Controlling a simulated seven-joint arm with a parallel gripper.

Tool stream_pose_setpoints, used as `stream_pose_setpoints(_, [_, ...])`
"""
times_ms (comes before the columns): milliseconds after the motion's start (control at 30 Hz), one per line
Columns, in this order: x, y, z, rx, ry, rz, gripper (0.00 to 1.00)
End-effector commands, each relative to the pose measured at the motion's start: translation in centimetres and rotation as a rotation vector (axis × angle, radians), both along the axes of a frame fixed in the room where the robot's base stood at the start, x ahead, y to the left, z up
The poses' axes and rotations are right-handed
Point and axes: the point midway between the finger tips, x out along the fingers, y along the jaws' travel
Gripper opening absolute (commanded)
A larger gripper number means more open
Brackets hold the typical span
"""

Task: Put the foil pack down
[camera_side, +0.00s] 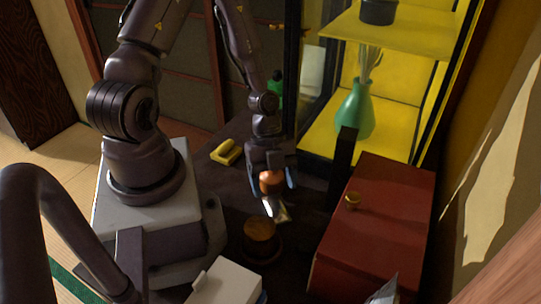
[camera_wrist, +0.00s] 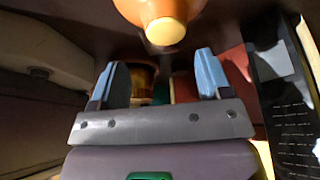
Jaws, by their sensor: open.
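A small silvery piece that looks like the foil pack (camera_side: 278,210) shows just below my gripper (camera_side: 272,184) in the side view. It is tilted, and I cannot tell whether it rests on anything. My gripper points down, with its blue fingers apart. An orange, rounded object (camera_side: 270,181) shows at the fingers in that view. In the wrist view my gripper (camera_wrist: 160,76) is open with nothing clearly held between the fingers. An orange rounded object (camera_wrist: 160,14) lies beyond the fingertips there. I cannot make out the foil pack surely in the wrist view.
A round brown wooden container (camera_side: 262,238) stands below my gripper. A red cabinet (camera_side: 385,205) with a knob is at right. A yellow object (camera_side: 227,152) and green bottle (camera_side: 275,88) are behind. A green vase (camera_side: 355,113) stands in the yellow shelf. A white box (camera_side: 228,282) is in front.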

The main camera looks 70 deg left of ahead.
Motion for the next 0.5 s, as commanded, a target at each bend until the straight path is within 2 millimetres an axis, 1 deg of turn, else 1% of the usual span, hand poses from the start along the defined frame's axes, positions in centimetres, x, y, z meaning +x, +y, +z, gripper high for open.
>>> stream_pose_setpoints(33, [0.0, 0.6, 1.1, 0.005, -0.004, 0.006, 0.71])
stream_pose_setpoints(267, [0.0, 2.3, 5.2, 0.006, -0.001, 0.006, 0.71])
stream_pose_setpoints(500, [-0.1, 2.8, 6.6, 0.005, 0.004, 0.000, 0.71])
